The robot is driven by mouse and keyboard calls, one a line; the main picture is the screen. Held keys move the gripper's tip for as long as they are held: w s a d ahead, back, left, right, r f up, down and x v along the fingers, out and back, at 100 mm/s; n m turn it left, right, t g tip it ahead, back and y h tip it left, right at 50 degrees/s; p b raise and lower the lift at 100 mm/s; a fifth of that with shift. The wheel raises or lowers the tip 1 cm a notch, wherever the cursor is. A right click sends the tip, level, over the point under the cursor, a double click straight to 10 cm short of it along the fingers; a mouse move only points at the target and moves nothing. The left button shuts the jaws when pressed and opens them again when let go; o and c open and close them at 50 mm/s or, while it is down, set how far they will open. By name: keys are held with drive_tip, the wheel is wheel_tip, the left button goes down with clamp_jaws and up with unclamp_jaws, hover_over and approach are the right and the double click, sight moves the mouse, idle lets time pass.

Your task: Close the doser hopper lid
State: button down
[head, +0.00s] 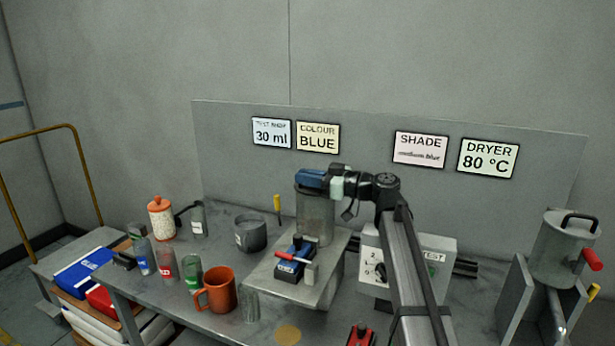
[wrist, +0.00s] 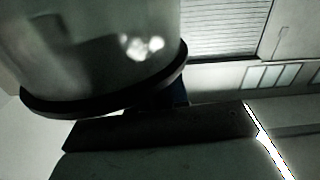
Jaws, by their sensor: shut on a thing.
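The doser hopper (head: 316,222) is a grey, see-through cylinder standing on the doser at the middle of the bench. Its blue lid (head: 312,179) shows at the top of the hopper, low over the rim; whether it lies fully flat cannot be told. My gripper (head: 331,182) is at the lid's right side, shut on it; the fingertips are hard to make out. In the wrist view a see-through cylinder (wrist: 90,45) with a dark rim fills the upper left, and a dark bar (wrist: 160,128) lies below it.
An orange mug (head: 217,291), a dark bowl (head: 251,234) and several small bottles stand left of the doser. A grey box with a dial (head: 376,272) is to its right. A lidded metal pot (head: 563,248) stands at the far right.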

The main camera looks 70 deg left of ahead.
drive_tip(key=shift+w, duration=0.1)
drive_tip(key=c, duration=1.2)
unclamp_jaws()
drive_tip(key=v, duration=1.3)
drive_tip(key=shift+w+d, duration=0.25)
drive_tip(key=shift+d, duration=0.05)
